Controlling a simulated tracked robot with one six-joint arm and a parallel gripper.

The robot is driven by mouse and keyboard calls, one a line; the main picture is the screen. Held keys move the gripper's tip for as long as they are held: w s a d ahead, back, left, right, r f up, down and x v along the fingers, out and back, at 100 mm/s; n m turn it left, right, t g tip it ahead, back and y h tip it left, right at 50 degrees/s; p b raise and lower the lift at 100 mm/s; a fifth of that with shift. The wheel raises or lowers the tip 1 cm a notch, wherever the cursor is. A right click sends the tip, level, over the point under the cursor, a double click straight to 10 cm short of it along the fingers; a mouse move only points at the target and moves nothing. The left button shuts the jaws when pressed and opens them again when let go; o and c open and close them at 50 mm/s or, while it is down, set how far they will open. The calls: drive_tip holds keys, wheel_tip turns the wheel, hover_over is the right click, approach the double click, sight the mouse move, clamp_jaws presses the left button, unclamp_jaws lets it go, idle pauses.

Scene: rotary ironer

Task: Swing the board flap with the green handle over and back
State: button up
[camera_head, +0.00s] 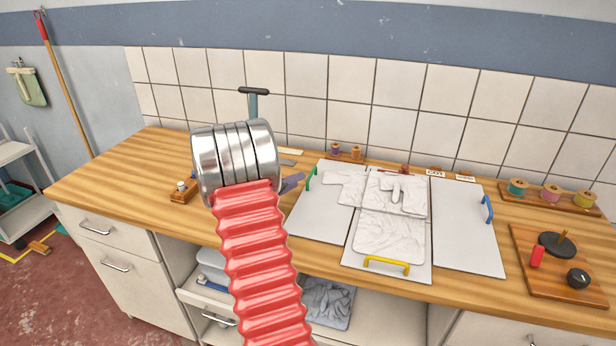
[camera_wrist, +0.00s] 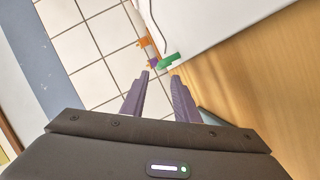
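The folding board lies flat on the wooden worktop, with a left flap (camera_head: 317,218), a front flap (camera_head: 357,262) and a right flap (camera_head: 468,230). The green handle (camera_head: 311,177) is on the left flap's outer edge; it also shows in the wrist view (camera_wrist: 168,61). A whitish garment (camera_head: 387,237) lies spread over the middle, with one part on the left flap. My gripper's purple fingers (camera_wrist: 160,78) are apart and empty, their tips just short of the green handle. In the head view my arm hides much of my gripper (camera_head: 293,183).
The front flap has a yellow handle (camera_head: 387,265), the right flap a blue one (camera_head: 487,208). Thread spools (camera_head: 551,193) stand back right, others (camera_head: 345,152) behind the board. A knob panel (camera_head: 565,265) lies at right. The tiled wall (camera_head: 400,105) bounds the back.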

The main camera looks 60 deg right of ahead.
drive_tip(key=x, duration=0.8)
clamp_jaws()
idle(0.6)
